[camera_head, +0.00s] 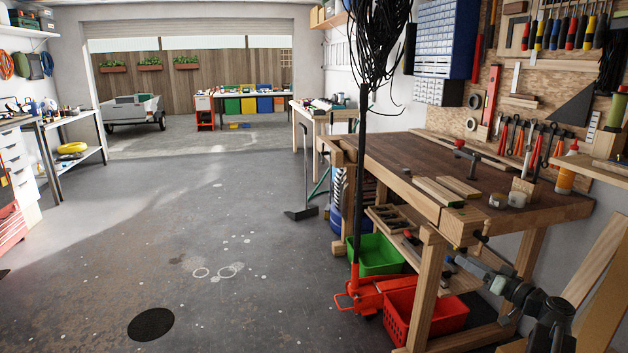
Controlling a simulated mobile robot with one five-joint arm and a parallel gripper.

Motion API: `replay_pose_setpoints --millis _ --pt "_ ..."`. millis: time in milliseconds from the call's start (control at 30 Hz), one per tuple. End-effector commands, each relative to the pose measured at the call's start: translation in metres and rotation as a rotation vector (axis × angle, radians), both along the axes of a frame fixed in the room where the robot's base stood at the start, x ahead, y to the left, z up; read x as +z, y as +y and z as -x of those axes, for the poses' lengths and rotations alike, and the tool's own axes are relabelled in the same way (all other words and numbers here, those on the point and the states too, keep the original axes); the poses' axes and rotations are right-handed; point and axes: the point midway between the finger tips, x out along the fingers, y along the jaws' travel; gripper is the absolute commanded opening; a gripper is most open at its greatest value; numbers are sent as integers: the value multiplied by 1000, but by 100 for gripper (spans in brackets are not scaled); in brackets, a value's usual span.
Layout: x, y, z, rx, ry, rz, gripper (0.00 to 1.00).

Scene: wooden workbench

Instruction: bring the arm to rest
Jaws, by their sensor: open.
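My arm shows at the lower right, in front of the wooden workbench (400,158). It is bent, and its forearm points up and to the left. My gripper (462,262) is at the far end of it, in front of the bench's front leg and below the top. It is small and dark here, and its jaws are open. I see nothing held in it.
On the bench top lie wood pieces (438,192), a clamp (466,154) and tape rolls (498,201). Under it are a green bin (375,252), a red crate (447,316) and a red floor jack (368,296). The floor (215,225) to the left is clear.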

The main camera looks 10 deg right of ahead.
Motion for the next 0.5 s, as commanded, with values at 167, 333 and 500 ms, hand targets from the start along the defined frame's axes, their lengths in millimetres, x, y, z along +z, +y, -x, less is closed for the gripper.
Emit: replay_pose_setpoints --millis 167,333,500 --pt "-13 108 -62 171 46 36 45" --pt "-47 250 -104 391 165 117 45" --pt "-95 391 -105 606 358 211 45"
